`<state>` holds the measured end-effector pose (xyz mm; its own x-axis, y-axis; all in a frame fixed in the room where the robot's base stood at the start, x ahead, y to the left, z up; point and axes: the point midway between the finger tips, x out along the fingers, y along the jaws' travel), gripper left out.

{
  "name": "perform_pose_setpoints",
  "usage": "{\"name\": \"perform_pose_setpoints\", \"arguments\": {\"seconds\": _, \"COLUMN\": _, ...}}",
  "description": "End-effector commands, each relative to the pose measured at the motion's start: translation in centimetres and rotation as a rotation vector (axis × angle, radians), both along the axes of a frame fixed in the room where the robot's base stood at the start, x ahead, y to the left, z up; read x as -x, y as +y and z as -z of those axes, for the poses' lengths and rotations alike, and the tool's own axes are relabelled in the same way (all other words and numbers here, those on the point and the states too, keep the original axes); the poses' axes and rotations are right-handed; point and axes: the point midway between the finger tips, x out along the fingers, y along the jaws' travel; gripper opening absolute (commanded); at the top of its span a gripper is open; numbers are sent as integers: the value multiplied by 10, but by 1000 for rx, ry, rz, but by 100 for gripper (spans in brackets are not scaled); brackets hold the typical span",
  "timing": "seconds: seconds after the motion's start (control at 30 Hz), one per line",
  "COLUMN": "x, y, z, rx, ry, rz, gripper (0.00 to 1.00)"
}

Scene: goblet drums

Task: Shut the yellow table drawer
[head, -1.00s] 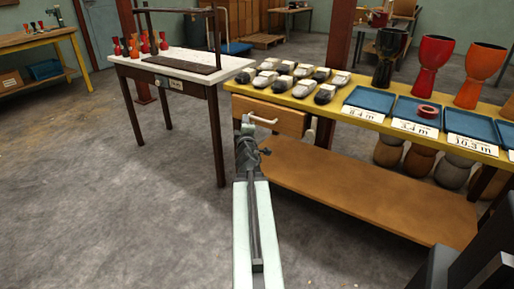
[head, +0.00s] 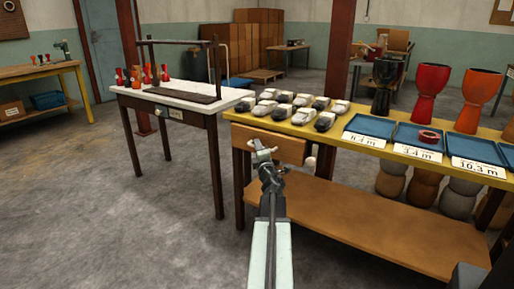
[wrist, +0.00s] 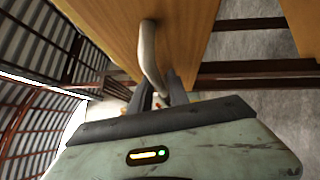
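The yellow table (head: 335,137) stands at centre right in the head view. Its wooden drawer (head: 288,149) is under the left end of the top, with a pale bar handle (head: 262,146) on its front. I cannot tell how far the drawer stands out. My gripper (head: 268,165) is at the handle, in front of the drawer. In the wrist view, the drawer front (wrist: 190,35) is close above, and the handle (wrist: 148,55) runs down between my two dark fingers (wrist: 160,88). The fingers look apart, one each side of it; contact is unclear.
Shoe-like dark and white items (head: 285,112), blue trays (head: 380,130) and goblet drums (head: 430,92) stand on the yellow table. A lower shelf (head: 370,225) juts out below. A white-topped table (head: 180,95) stands to the left. The floor (head: 120,230) at front left is clear.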

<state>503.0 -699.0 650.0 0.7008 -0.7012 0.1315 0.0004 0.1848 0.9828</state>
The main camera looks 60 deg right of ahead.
Motion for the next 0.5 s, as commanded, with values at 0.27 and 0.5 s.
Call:
{"name": "perform_pose_setpoints", "arguments": {"seconds": 0.27, "x": -1, "y": 0, "z": 0, "rx": -1, "ry": -1, "rz": 0, "gripper": 5}}
{"name": "perform_pose_setpoints", "arguments": {"seconds": 0.5, "x": -1, "y": 0, "z": 0, "rx": -1, "ry": -1, "rz": -1, "gripper": 0}}
